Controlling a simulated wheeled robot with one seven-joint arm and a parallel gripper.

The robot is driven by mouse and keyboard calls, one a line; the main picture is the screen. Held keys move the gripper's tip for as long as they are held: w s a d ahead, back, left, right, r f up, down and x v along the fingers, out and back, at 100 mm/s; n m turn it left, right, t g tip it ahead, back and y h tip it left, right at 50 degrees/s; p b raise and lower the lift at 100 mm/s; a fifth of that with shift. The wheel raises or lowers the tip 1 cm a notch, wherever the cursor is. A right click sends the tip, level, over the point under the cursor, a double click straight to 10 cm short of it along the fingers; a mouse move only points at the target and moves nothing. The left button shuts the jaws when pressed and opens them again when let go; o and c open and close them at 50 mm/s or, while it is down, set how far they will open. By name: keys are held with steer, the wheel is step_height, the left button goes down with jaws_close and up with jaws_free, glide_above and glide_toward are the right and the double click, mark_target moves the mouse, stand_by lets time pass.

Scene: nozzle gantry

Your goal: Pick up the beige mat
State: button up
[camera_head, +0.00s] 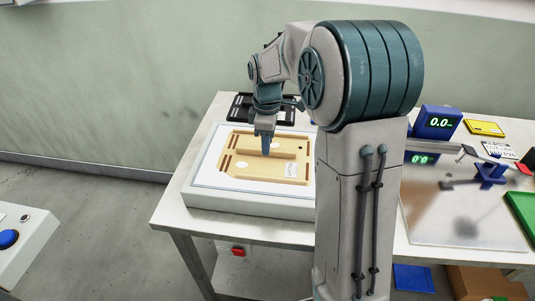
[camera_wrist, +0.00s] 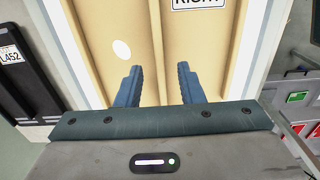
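The beige mat (camera_head: 245,168) lies flat on a white raised panel (camera_head: 205,178) on the table. It has dark slots, white round spots and a white label. My gripper (camera_head: 266,152) points down over its middle. In the wrist view the mat (camera_wrist: 115,25) fills the top middle, with part of a label reading "RIGHT" and a seam or ridge running lengthwise. I cannot tell whether the fingertips touch the mat.
A black tray (camera_head: 245,106) lies behind the panel; a black labelled one (camera_wrist: 18,75) shows at the left of the wrist view. On the right are a blue digital display (camera_head: 438,122), a yellow case (camera_head: 484,128), a blue stand (camera_head: 490,173) and a green tray (camera_head: 522,208).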

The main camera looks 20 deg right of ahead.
step_height(320, 180, down, 2)
steer(key=shift+f, duration=0.15)
jaws_close()
